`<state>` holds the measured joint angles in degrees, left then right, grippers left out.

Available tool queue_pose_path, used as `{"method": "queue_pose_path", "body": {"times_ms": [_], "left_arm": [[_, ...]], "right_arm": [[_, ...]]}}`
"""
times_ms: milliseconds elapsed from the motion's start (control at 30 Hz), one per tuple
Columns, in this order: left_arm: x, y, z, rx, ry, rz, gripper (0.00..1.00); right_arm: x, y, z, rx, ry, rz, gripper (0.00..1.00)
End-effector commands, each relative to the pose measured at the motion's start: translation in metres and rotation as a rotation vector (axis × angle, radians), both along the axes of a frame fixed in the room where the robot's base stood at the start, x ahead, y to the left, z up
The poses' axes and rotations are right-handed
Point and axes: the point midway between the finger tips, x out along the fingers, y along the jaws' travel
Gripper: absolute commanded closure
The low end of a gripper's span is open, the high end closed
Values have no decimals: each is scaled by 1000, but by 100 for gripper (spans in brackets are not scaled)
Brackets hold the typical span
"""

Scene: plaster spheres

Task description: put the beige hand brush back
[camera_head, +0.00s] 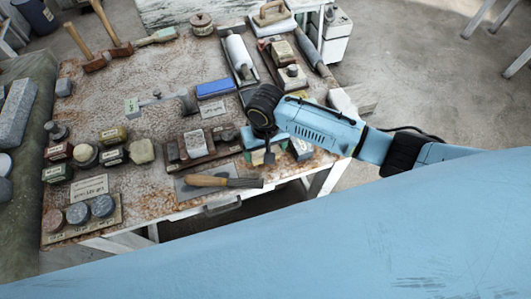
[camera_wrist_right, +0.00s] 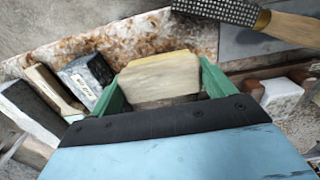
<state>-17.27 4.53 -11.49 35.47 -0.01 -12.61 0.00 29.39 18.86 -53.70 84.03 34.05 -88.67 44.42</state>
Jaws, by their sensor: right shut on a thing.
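My right gripper (camera_head: 264,142) comes in from the right in the head view and is low over the table's near right edge. In the right wrist view its green fingers (camera_wrist_right: 162,80) are shut on the beige hand brush (camera_wrist_right: 158,72), seen as a pale cream block with a yellowish edge and a darker lower part. In the head view the brush is largely hidden by the gripper and wrist. I cannot tell whether the brush touches the table. My left gripper is not in view.
A wooden-handled rasp (camera_head: 225,182) lies on a grey sheet near the front edge. Left of the gripper is a tray (camera_head: 190,157) with blocks. A blue block (camera_head: 213,88) lies behind. Several labelled blocks stand at left. Bare stained tabletop (camera_head: 120,85) shows at middle left.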

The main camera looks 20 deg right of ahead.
Motion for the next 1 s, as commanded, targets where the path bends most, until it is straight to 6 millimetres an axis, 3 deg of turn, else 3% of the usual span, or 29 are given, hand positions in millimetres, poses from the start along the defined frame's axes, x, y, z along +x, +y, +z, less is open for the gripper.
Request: {"method": "queue_pose_path", "body": {"times_ms": [167, 567, 600, 700, 1000], "left_arm": [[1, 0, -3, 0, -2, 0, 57], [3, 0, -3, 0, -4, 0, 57], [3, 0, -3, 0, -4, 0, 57], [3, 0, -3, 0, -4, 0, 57], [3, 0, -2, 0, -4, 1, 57]], "right_arm": [[0, 0, -23, -1, 1, -1, 37], [0, 0, -27, 0, 1, -2, 37], [0, 0, -27, 0, 1, -1, 15], [0, 0, -27, 0, 1, -1, 1], [0, -1, -24, -1, 0, 0, 0]]}}
